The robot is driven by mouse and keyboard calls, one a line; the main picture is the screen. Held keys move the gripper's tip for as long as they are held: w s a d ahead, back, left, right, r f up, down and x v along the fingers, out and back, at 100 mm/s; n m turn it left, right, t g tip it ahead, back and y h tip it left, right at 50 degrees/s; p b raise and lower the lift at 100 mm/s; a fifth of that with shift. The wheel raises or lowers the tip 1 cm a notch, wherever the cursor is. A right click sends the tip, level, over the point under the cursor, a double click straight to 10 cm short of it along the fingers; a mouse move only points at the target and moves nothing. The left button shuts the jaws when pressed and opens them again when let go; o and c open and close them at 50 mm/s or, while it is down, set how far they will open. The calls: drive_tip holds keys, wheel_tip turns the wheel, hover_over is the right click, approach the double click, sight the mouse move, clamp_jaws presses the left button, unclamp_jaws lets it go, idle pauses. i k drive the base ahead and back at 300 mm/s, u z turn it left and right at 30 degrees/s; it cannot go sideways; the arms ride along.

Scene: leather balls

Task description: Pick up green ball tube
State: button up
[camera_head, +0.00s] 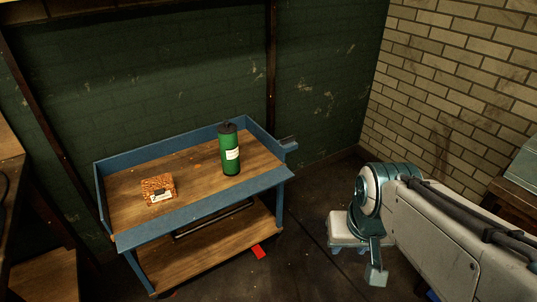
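A green tube (230,158) with a dark cap and a pale label stands upright on the wooden top of a blue-framed cart (197,207). It is near the cart's right back part. My gripper (377,277) is at the lower right, apart from the cart and well to the right of the tube. It is small and dark here, and its fingers cannot be made out clearly. I see nothing held in it.
An orange-brown speckled box (158,189) lies left of the tube on the cart top. The cart has raised blue edges and a lower wooden shelf (210,255). A red piece (259,251) lies by the cart. A green wall stands behind, a brick wall (465,80) at right.

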sight(228, 143)
drive_tip(key=z, duration=0.25)
drive_tip(key=k, duration=0.35)
drive_tip(key=u, duration=1.1)
drive_tip(key=i, duration=1.55)
drive_tip(key=z, duration=0.9)
drive_tip(key=i, duration=0.45)
drive_tip(key=z, duration=0.5)
